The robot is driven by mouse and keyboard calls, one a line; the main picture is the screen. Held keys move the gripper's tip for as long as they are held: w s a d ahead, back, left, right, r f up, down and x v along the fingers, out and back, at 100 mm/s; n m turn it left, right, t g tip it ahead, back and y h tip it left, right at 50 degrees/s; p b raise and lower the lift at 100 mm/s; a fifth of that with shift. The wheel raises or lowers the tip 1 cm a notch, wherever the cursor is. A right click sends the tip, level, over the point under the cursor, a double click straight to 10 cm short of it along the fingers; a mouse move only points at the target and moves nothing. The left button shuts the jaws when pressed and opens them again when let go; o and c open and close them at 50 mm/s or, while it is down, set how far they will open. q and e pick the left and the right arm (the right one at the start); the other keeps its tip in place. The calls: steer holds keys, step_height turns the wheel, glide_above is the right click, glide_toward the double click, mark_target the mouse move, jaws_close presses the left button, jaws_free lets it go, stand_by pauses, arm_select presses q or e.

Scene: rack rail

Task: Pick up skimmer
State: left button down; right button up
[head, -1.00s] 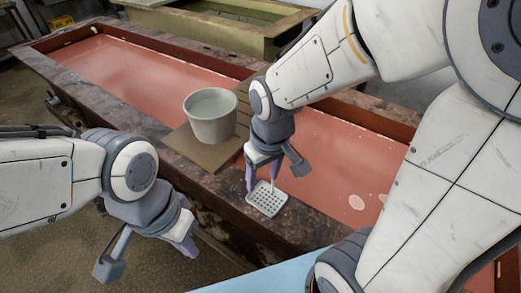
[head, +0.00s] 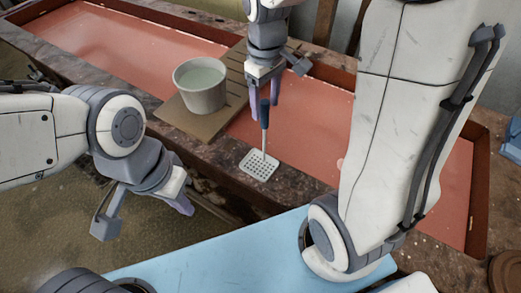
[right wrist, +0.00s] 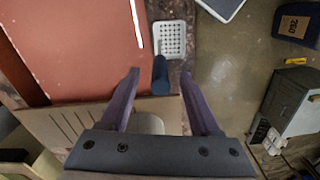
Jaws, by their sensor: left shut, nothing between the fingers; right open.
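The skimmer has a pale, square, perforated head (head: 259,165) and a dark blue handle (head: 264,113) standing up from it. Its head rests on the stone rim (head: 300,185) of the red trough. My right gripper (head: 265,107) is open above the skimmer, its fingers on either side of the handle's top. In the right wrist view the handle (right wrist: 161,78) shows between the two open fingertips, with a visible gap on each side, and the perforated head (right wrist: 170,38) lies beyond. My left gripper (head: 184,206) is shut and empty, off to the left in front of the trough.
A grey bucket (head: 200,95) of pale liquid stands on a wooden board (head: 175,118) across the red trough (head: 310,130), left of my right gripper. A light blue surface (head: 230,258) lies at the near side. The rim around the skimmer's head is clear.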

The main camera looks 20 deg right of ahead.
mark_target(265, 124)
steer(key=shift+f+p, duration=0.75)
steer(key=shift+f, duration=2.35)
jaws_close()
